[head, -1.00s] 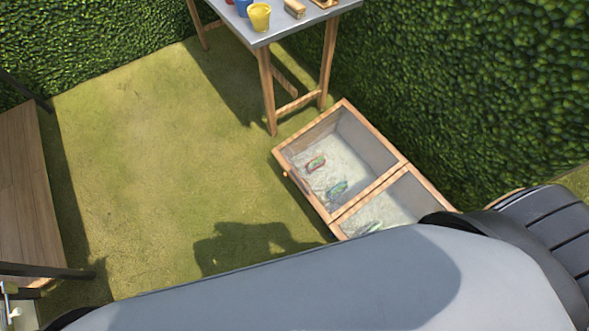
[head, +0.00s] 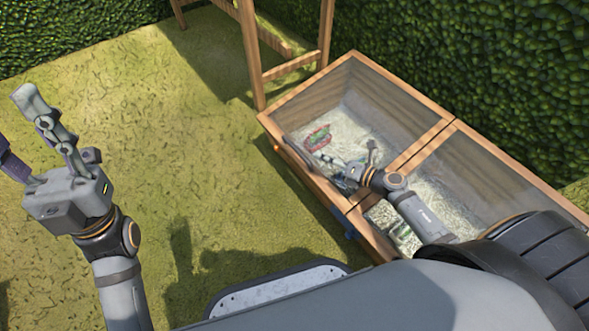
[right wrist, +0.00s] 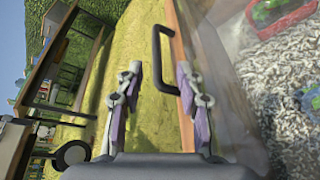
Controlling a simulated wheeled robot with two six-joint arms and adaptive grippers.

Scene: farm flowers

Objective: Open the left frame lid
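The left cold frame has a wooden-rimmed clear lid (head: 380,88) that lies flat and shut. In the right wrist view its wooden edge (right wrist: 181,30) runs up the picture, with a dark bar handle (right wrist: 158,50) on it. My right gripper (head: 346,158) is over the front edge of the left frame. In the right wrist view the right gripper (right wrist: 158,75) has its fingers apart, with the handle just ahead of and between them; I see no grip on it. My left gripper (head: 14,122) is raised over the grass at the left, fingers apart and empty.
The right frame (head: 510,180) adjoins the left one, partly hidden by my body. A red tray with green plants (head: 317,137) is inside the left frame. Table legs (head: 252,60) stand at its far end; a hedge (head: 480,60) is behind. Open grass (head: 130,100) lies left.

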